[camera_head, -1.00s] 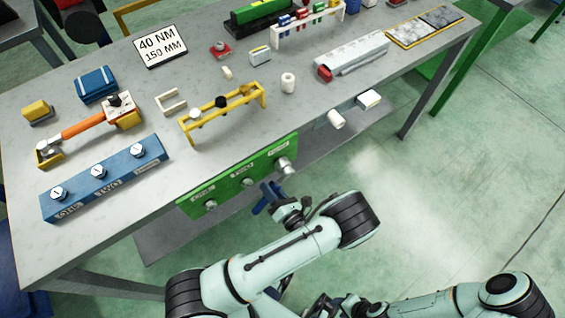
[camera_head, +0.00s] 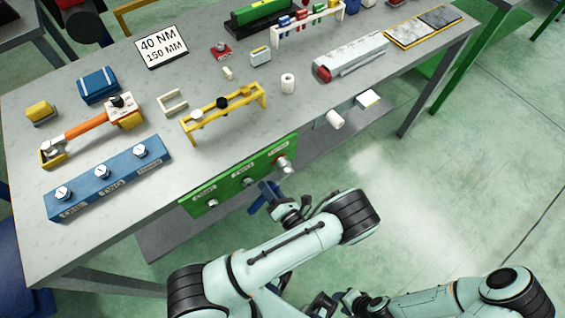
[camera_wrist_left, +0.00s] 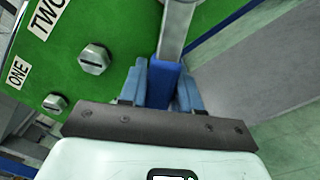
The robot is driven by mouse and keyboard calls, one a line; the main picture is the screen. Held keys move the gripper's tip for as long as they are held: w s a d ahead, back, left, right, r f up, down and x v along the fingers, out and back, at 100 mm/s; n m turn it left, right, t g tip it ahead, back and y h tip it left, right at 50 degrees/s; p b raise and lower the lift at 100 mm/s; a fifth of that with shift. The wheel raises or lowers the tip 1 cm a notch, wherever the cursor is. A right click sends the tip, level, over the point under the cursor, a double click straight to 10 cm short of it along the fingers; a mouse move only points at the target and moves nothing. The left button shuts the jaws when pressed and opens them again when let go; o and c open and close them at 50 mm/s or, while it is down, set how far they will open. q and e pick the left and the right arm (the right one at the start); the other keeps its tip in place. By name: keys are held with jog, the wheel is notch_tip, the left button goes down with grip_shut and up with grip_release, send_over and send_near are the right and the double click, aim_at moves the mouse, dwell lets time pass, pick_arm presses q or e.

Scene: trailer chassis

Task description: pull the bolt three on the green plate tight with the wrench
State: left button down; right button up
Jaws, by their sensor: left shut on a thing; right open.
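The green plate (camera_head: 231,187) hangs on the table's front side with labelled bolts. Bolt one (camera_head: 213,202) and bolt two (camera_head: 248,182) show bare; they also appear in the left wrist view, bolt one (camera_wrist_left: 55,103) and bolt two (camera_wrist_left: 95,60). A silver round piece (camera_head: 284,165) sits at bolt three's place, hiding that bolt. My left gripper (camera_head: 272,203) is shut on the wrench's blue handle (camera_wrist_left: 163,82), whose metal shaft (camera_wrist_left: 178,28) runs up out of the left wrist view. The wrench's seating on bolt three cannot be seen. My right gripper (camera_head: 322,306) is open at the bottom edge.
On the table (camera_head: 220,145) lie a blue block with bolts (camera_head: 88,190), an orange-handled tool (camera_head: 85,128), a yellow rack (camera_head: 222,114) and a sign reading 40 NM, 150 MM (camera_head: 162,46). The floor at right is clear.

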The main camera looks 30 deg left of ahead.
pick_arm(q)
jog(key=shift+w+f, duration=0.1)
jog(key=shift+f, duration=0.1)
pick_arm(e)
jog(key=shift+s+f, duration=0.1)
jog(key=shift+f, duration=0.1)
pick_arm(q)
jog(key=v, duration=0.6)
dwell(0.7)
pick_arm(e)
jog(key=shift+s, duration=0.1)
dwell(0.4)
